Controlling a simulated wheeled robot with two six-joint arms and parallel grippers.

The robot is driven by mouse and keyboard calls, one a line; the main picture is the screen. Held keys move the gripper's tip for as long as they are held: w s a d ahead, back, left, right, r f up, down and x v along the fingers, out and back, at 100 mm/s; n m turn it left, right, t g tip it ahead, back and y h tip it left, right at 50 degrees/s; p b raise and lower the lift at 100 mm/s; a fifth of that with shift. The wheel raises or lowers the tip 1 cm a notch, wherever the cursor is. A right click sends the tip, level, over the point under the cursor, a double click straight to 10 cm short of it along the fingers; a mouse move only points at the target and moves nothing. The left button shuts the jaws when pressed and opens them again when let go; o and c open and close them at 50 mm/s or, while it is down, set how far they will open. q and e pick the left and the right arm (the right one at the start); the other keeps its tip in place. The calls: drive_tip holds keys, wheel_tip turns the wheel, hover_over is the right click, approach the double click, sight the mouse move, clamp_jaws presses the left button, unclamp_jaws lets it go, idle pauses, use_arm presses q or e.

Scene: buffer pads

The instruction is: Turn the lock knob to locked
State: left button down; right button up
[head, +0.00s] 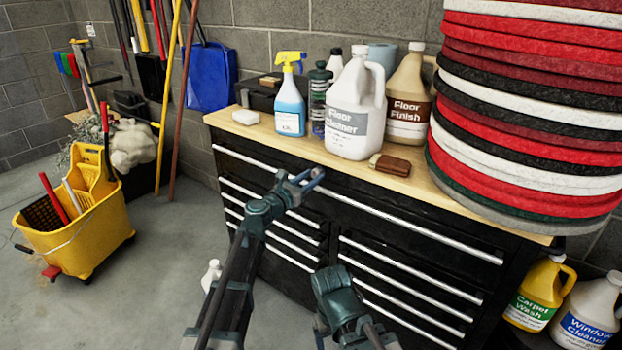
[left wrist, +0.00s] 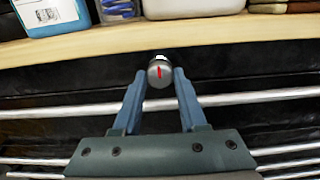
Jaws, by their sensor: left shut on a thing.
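The lock knob (left wrist: 160,72) is a small round grey knob on the black front of the cabinet (head: 270,176), just below the wooden top, in the left wrist view. Its red mark stands nearly upright, tilted slightly. A small white mark shows just above it. My left gripper (left wrist: 159,76) is shut on the knob, with one blue finger on each side. In the head view my left gripper (head: 306,180) is at the upper cabinet front and hides the knob. My right arm shows low in the middle of the head view, but its fingers are not seen.
On the wooden top (head: 352,185) stand a blue spray bottle (head: 290,108), a floor cleaner jug (head: 355,112), a brown brush (head: 390,165) and a tall stack of pads (head: 525,110). A yellow mop bucket (head: 95,235) stands on the floor at left.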

use_arm(q)
drive_tip(key=shift+m, duration=0.3)
drive_tip(key=m, duration=0.3)
drive_tip(key=shift+m, duration=0.4)
drive_tip(key=m, duration=0.4)
drive_tip(key=shift+m, duration=0.3)
drive_tip(key=m, duration=0.8)
drive_tip(key=shift+m, duration=0.3)
drive_tip(key=shift+s+m, duration=0.1)
drive_tip(key=shift+m, duration=0.2)
drive_tip(key=shift+c, duration=2.2)
unclamp_jaws()
